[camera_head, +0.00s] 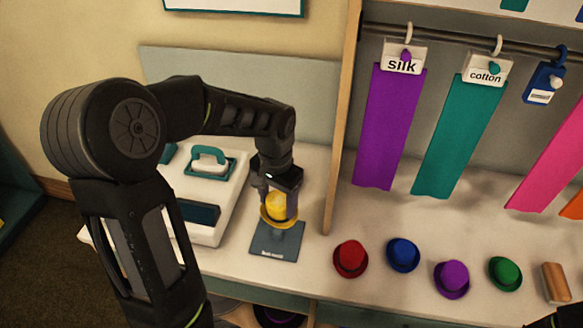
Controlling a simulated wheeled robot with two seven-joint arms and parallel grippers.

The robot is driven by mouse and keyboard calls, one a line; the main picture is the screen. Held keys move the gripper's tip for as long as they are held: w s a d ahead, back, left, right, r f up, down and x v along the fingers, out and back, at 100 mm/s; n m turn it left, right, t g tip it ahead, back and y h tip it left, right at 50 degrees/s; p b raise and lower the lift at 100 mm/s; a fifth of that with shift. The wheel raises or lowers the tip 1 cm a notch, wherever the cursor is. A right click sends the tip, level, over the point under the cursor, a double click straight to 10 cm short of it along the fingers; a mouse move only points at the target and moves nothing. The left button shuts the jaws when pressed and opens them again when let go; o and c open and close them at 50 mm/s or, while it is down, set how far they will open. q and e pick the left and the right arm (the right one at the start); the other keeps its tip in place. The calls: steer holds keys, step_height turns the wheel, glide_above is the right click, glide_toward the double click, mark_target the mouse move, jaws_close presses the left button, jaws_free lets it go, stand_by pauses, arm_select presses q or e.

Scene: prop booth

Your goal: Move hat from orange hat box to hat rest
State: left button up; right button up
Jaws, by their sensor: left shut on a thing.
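My left gripper (277,190) points down and is shut on a yellow hat (275,208). The hat is upright, brim down, at the back part of a flat dark blue-grey pad (272,246) with a small white label too blurred to read surely. The pad looks like the hat rest. I cannot tell whether the brim touches it or hangs just above. The fingers hide part of the crown. I cannot make out an orange hat box. My right gripper is not in view; only a dark piece shows in the bottom right corner.
A white case (207,168) with a teal handle stands left of the pad. A wooden divider (343,120) rises behind right. Red (350,258), blue (402,255), purple (451,278) and green (504,273) hats line the counter. Cloth strips (389,125) hang from a rail.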

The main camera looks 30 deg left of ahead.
arm_select(q)
steer(key=shift+s+a+r, duration=0.1)
steer(key=shift+s, duration=0.25)
steer(key=shift+w+f+b, duration=0.1)
steer(key=shift+f+b, duration=0.15)
steer(key=shift+b, duration=0.05)
steer(key=shift+f+b, duration=2.35)
steer(key=shift+f, duration=0.7)
steer(key=shift+s, duration=0.2)
steer(key=shift+f, duration=0.15)
steer(key=shift+f+b, duration=0.7)
steer(key=shift+f, duration=0.05)
steer(key=shift+f, duration=0.15)
